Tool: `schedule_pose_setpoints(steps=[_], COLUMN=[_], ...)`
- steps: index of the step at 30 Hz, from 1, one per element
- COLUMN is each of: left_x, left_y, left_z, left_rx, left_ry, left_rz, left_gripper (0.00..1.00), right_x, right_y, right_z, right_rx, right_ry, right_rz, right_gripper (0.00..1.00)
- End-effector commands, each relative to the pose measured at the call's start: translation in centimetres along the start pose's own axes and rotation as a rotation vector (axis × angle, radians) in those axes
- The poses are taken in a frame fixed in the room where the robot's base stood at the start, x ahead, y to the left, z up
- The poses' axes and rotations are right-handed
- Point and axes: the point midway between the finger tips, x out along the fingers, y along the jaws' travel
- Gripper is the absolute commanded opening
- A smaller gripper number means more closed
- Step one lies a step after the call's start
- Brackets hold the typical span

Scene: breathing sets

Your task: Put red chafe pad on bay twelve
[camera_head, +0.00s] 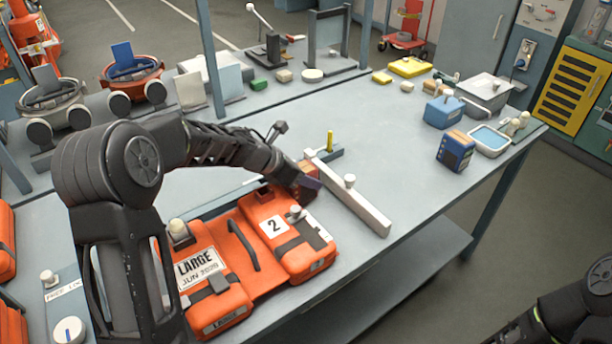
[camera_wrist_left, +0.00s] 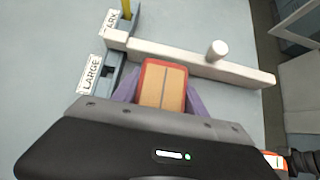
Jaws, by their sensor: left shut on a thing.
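My left gripper (camera_head: 312,186) is over the workbench, beside the orange case marked 2 (camera_head: 262,212). It is shut on the red chafe pad (camera_head: 308,167), which has a tan, two-part face in the left wrist view (camera_wrist_left: 163,84). The purple fingers (camera_wrist_left: 162,95) grip the pad from both sides. The pad is close to a pale bar with a knob (camera_head: 355,200); I cannot tell whether they touch. I cannot read a label for bay twelve in either view. My right gripper is not in view; only dark parts of my right arm show at lower right.
A second orange case marked LARGE (camera_head: 215,292) lies beside the first. A yellow peg (camera_head: 330,141) stands behind the bar. The bench between the bar and the blue boxes is clear.

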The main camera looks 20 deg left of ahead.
Motion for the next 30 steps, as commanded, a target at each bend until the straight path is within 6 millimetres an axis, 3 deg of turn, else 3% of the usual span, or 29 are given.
schedule_pose_setpoints(steps=[8,20,25,30], left_x=[0.1,-0.6,-2.8,-6.4], left_y=[0.0,0.0,0.0,0.1], left_z=[-0.1,0.2,0.3,0.3], left_rx=[0.000,0.001,0.001,0.001], left_ry=[0.000,-0.001,-0.002,-0.003], left_rz=[0.000,0.001,0.002,0.003], left_gripper=[0.71,0.72,0.72,0.72], right_x=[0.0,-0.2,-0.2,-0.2], right_y=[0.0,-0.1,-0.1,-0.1], right_z=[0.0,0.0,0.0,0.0], right_rx=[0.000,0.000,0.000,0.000], right_ry=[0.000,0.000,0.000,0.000], right_rz=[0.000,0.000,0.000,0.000], right_gripper=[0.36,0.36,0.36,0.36])
